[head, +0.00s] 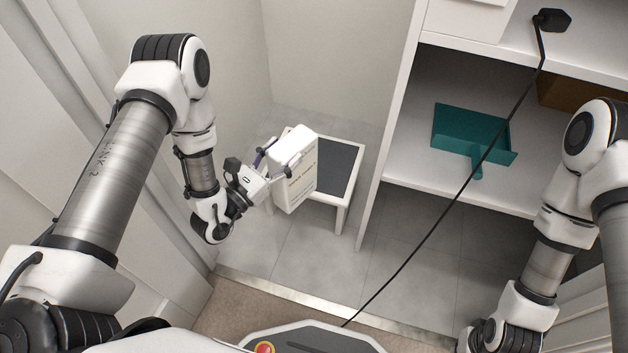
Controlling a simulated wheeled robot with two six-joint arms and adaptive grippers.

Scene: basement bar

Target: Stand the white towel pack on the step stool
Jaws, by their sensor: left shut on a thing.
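The white towel pack (302,182) is a white box-like pack with dark print on its front face. My left gripper (279,161) is shut on the upper part of the pack, which is upright. The step stool (343,170) is white with a dark grey top and stands on the tiled floor. The pack covers the left part of the stool in this view. I cannot tell whether the pack's bottom touches the stool top or hangs in front of it. My right arm comes in at the right; its gripper is outside the picture.
A white shelf unit (397,125) stands to the right of the stool, with a teal dustpan (470,130) on a shelf. A black cable (452,205) runs from a plug down across the view. Walls close in behind and left of the stool. Grey tiles (325,255) in front are clear.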

